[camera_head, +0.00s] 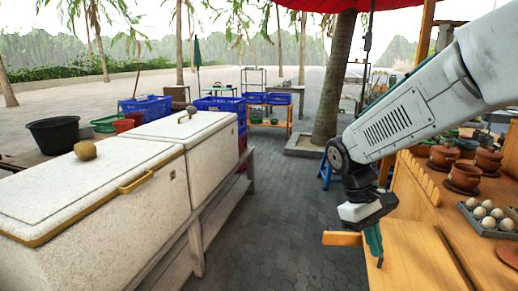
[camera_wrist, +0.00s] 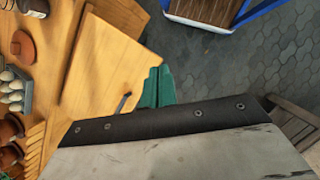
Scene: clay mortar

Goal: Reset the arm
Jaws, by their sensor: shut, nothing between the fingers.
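My gripper (camera_head: 375,247) hangs at the end of my white arm on the right side of the head view. Its green fingers are shut and empty, pointing down over the near left end of a wooden counter (camera_head: 415,262). In the wrist view my gripper (camera_wrist: 157,88) shows as green fingertips beyond the dark wrist edge. The wooden counter (camera_wrist: 105,65) lies beneath and to the left there. How high the fingertips are above the wood is hard to tell.
A tray of eggs (camera_head: 487,216) and several clay pots (camera_head: 465,174) stand on the counter at right. White chests (camera_head: 95,190) line the left. Blue crates (camera_head: 148,108) and a tree trunk (camera_head: 337,80) are behind. The paved aisle (camera_head: 275,220) between is clear.

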